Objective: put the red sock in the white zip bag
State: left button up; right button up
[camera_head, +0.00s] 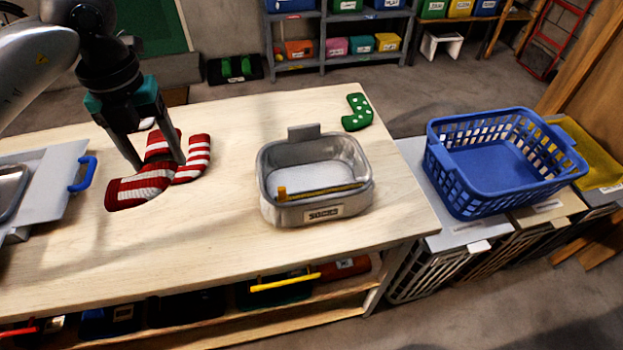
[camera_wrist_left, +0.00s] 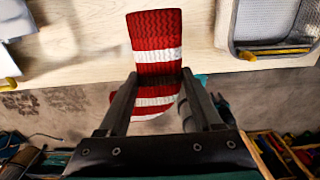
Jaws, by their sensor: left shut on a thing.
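The red sock (camera_head: 143,187) has white stripes and is in the left part of the head view. My left gripper (camera_head: 156,164) is shut on it. In the left wrist view the red sock (camera_wrist_left: 155,32) runs between the two fingers and past their tips. A brighter red-and-white striped piece (camera_head: 197,152) shows beside the right finger; I cannot tell whether it is a separate sock. The pale, open-topped zip bag (camera_head: 324,213), labelled SOCKS, stands on the table right of the gripper, with a yellow strip across its opening. It shows partly in the wrist view (camera_wrist_left: 229,28).
A green dotted sock (camera_head: 357,112) lies behind the bag. A grey board with a blue handle (camera_head: 83,175) is at the left. A blue basket (camera_head: 470,193) stands on units to the right. The wooden table (camera_head: 235,230) is clear between gripper and bag.

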dwell(0.8)
pick_arm(q)
jog(key=m, duration=0.2)
jog(key=d+m, duration=0.1)
jog(key=m, duration=0.1)
jog(key=shift+s+d+f, duration=0.1)
jog(key=shift+s+f, duration=0.05)
jog(key=shift+s, duration=0.05)
jog(key=m, duration=0.2)
jog(key=d+m, duration=0.1)
jog(key=m, duration=0.2)
jog(key=shift+s+d+f+m, duration=0.15)
jog(key=shift+s+m, duration=0.1)
jog(key=shift+m, duration=0.05)
jog(key=s+d+f+m, duration=0.1)
jog(key=s+d+m, duration=0.1)
jog(key=m, duration=1.2)
jog(key=s+d+f+m+b, duration=0.1)
jog(key=d+m, duration=0.3)
jog(key=m, duration=1.1)
jog(key=shift+s+b, duration=0.3)
jog(key=shift+s, duration=0.35)
